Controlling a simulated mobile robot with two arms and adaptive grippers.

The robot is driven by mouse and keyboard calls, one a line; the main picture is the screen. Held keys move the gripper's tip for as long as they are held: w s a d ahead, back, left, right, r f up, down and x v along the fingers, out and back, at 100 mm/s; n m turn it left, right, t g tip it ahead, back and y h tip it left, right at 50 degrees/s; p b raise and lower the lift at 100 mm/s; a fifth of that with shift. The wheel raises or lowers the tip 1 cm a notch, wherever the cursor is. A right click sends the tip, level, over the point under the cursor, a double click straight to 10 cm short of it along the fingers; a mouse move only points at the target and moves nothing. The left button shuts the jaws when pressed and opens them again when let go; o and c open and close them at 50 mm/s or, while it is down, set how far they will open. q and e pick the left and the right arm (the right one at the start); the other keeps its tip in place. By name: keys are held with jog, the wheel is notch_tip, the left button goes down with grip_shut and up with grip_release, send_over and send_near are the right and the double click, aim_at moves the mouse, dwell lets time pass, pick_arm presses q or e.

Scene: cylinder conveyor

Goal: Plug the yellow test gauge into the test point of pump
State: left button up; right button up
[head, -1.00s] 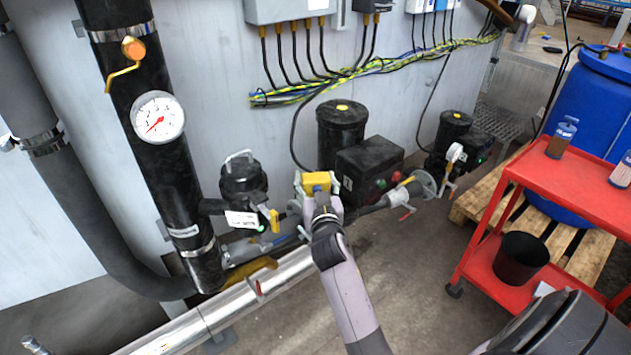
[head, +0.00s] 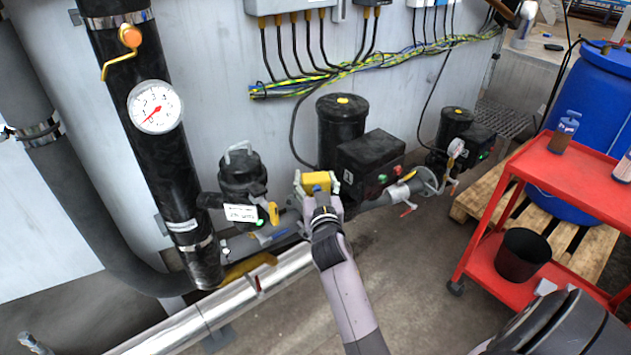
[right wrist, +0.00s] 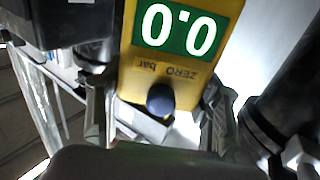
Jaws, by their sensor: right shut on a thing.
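The yellow test gauge (head: 317,182) is held in my right gripper (head: 320,190), in front of the pump pipework in the head view. In the right wrist view the gauge (right wrist: 165,72) shows a green display reading 0.0, the words "ZERO" and "bar", and a dark blue round button. The fingers of my right gripper (right wrist: 160,125) are on either side of it. The pump (head: 342,130) is black with a yellow dot on top and a black box beside it. A second, smaller pump (head: 455,125) stands farther right. The test point cannot be made out. My left gripper is not in view.
A round dial gauge (head: 155,107) sits on a thick black pipe at left. A black strainer-like unit (head: 242,175) with a white tag is left of my gripper. A silver pipe (head: 215,312) runs low in front. A red cart (head: 580,175) stands at right.

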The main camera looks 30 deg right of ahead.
jog(key=shift+f, duration=0.1)
jog(key=o, duration=1.5)
notch_tip(320, 180, up, 10)
